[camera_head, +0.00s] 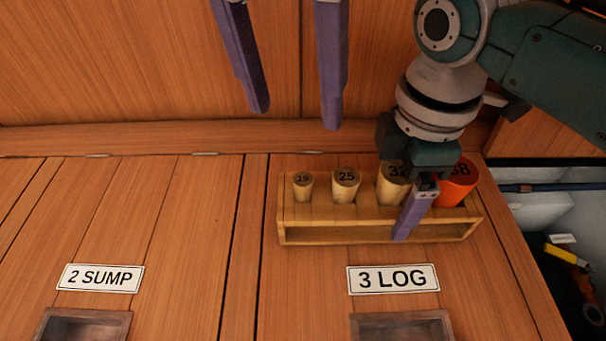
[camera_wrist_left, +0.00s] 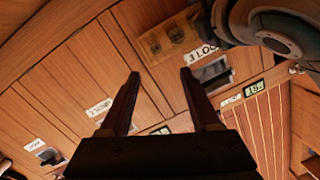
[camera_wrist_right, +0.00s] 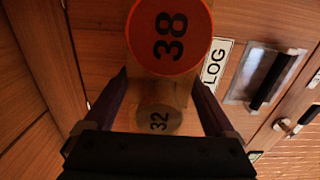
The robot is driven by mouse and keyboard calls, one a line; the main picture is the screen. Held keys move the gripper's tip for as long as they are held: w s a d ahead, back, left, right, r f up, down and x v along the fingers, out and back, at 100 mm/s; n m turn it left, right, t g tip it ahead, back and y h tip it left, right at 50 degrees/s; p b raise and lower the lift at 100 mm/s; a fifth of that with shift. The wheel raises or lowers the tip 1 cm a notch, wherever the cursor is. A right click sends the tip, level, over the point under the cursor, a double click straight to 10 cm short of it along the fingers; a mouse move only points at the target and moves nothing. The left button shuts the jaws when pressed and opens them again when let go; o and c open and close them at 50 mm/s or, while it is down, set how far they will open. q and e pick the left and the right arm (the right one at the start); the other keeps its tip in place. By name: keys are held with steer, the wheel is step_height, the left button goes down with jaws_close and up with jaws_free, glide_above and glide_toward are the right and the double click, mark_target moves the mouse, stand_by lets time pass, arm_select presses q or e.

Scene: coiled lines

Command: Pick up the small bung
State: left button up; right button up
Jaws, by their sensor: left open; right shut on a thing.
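The smallest bung, marked 19 (camera_head: 303,190), stands upright at the left end of a wooden rack (camera_head: 330,236) in the head view. Right of it stand bung 25 (camera_head: 344,190), bung 32 (camera_head: 389,190) and the orange bung 38 (camera_head: 457,190). My left gripper (camera_head: 297,120) is open and empty, beyond the rack and apart from the bungs. My right gripper is around the rack between bungs 32 and 38, one finger across the rack's front. It appears shut on the rack; the right wrist view shows bungs 38 (camera_wrist_right: 168,35) and 32 (camera_wrist_right: 158,120).
The rack stands on a wood-plank surface against a wooden wall. Labels 2 SUMP (camera_head: 100,278) and 3 LOG (camera_head: 393,279) lie in front, each above a recessed pull. My right arm covers the upper right. The planks left of the rack are clear.

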arm_select(q)
steer(key=m, duration=0.2)
glide_above(302, 179)
steer(key=s, duration=0.1)
steer(key=shift+y, duration=0.3)
steer(key=f, duration=0.6)
steer(key=shift+s+a+f, duration=0.1)
steer(key=shift+a+f, duration=0.1)
steer(key=shift+f, duration=0.05)
steer(key=shift+w+d+f, duration=0.1)
steer(key=shift+w+f, duration=0.05)
steer(key=shift+f, duration=0.75)
steer(key=shift+w+d+f, duration=0.1)
steer(key=shift+w+f, duration=0.1)
steer(key=shift+f, duration=0.65)
steer(key=shift+w+f, duration=0.15)
steer(key=shift+f, duration=0.75)
jaws_close()
